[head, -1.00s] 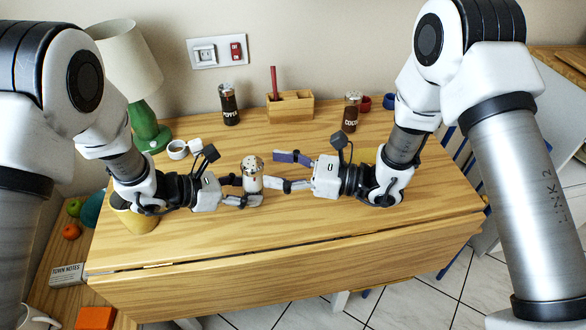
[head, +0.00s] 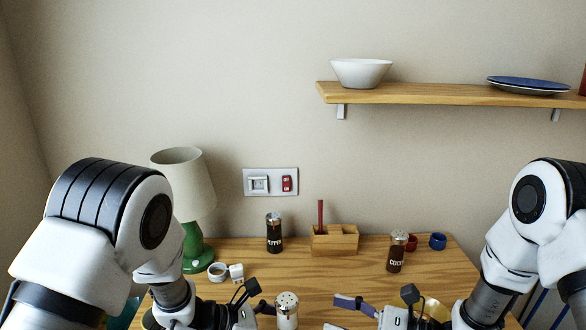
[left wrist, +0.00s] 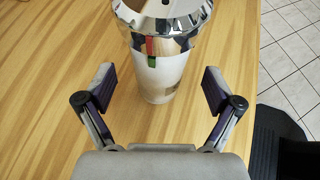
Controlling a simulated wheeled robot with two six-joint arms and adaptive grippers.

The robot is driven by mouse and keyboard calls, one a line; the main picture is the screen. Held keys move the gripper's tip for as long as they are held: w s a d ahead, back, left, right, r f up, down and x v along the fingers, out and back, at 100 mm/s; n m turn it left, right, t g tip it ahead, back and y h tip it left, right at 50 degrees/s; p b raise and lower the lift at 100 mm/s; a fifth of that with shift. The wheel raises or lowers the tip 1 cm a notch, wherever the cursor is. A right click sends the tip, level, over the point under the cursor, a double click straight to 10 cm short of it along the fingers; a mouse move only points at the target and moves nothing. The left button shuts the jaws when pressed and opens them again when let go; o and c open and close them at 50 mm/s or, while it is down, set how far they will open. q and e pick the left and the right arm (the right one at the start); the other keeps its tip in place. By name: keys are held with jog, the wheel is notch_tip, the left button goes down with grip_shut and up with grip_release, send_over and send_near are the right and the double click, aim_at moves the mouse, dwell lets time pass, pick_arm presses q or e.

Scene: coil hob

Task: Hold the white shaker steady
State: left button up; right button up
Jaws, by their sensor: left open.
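The white shaker (head: 287,314) stands upright on the wooden table, with a shiny metal top. In the head view its base is cut off by the bottom edge. In the left wrist view the shaker (left wrist: 160,75) stands between the fingertips. My left gripper (left wrist: 158,80) is open, with a gap on both sides of the shaker. In the head view only part of the left gripper shows, at the shaker's left. My right gripper (head: 345,314) is open and empty to the right of the shaker, its fingers pointing toward it and apart from it.
Behind stand a pepper shaker (head: 274,234), a wooden caddy (head: 335,241), a dark shaker (head: 396,254), red and blue cups (head: 438,241), a green lamp (head: 192,248) and white rings (head: 217,272). A wall shelf (head: 430,94) holds a bowl and plate. Table between is clear.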

pick_arm(q)
jog(key=p+v, duration=0.2)
jog(key=v, duration=0.6)
jog(key=shift+p, duration=0.4)
jog(key=shift+o, duration=0.8)
